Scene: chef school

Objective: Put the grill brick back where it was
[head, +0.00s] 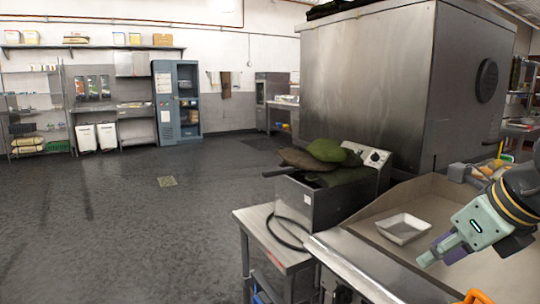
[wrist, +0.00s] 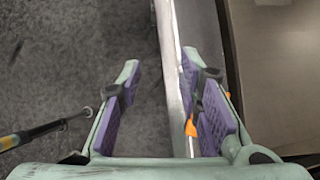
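My gripper (head: 427,259) is over the front of the flat griddle (head: 360,232) in the head view. In the wrist view my gripper (wrist: 160,75) has its two purple-padded fingers wide apart, with nothing between them but the metal front edge and floor below. I cannot surely make out the grill brick. A small grey block-like thing (head: 459,172) sits at the griddle's back corner, too small to identify. A shallow pale tray (head: 403,228) lies on the griddle, just beyond my fingers.
An orange thing (head: 475,297) shows at the lower edge, and an orange piece (wrist: 191,127) behind my right finger. A fryer (head: 308,204) with green and brown items on top stands left of the griddle. A large steel cabinet (head: 365,80) rises behind. Open floor (head: 120,220) lies left.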

